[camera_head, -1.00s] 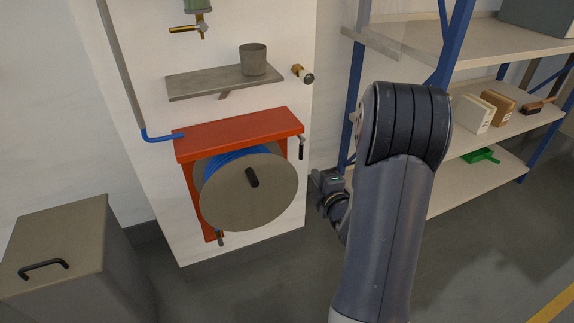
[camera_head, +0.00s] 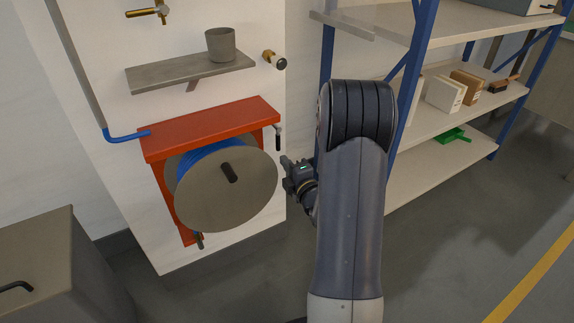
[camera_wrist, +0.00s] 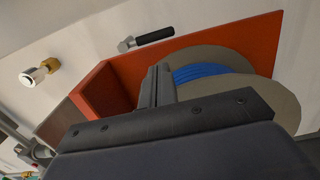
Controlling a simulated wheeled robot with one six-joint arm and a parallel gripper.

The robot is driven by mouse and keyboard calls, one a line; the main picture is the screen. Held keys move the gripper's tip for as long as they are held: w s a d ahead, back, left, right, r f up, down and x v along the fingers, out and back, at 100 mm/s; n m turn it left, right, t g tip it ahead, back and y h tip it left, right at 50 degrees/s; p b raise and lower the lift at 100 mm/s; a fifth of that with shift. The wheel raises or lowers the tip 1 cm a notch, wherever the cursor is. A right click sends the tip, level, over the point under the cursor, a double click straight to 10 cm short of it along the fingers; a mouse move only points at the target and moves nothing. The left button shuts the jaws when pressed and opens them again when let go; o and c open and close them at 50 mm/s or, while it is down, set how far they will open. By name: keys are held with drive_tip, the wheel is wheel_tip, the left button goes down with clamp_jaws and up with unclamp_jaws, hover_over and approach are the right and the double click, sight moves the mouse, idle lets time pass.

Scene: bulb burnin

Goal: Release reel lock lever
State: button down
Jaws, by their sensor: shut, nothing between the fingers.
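The hose reel (camera_head: 235,200) is a grey disc with a dark central knob and blue hose behind it, under a red bracket (camera_head: 212,126). A small lever with a black handle (camera_head: 278,140) hangs at the bracket's right side; it also shows in the wrist view (camera_wrist: 154,37). Another small dark handle (camera_head: 200,241) sits at the bracket's bottom. I cannot tell which is the lock lever. My gripper (camera_head: 286,163) is just right of the reel, below the right-hand lever. In the wrist view, its fingers (camera_wrist: 157,86) are together and empty, apart from the lever.
A brass valve (camera_head: 274,60) and a shelf (camera_head: 190,74) with a grey cup (camera_head: 220,44) are above. A blue-framed rack (camera_head: 440,125) with boxes stands right of my arm. A grey bin (camera_head: 40,255) stands at the lower left.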

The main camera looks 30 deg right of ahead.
drive_tip(key=w, duration=0.7)
drive_tip(key=shift+b, duration=0.45)
drive_tip(key=shift+d, duration=0.2)
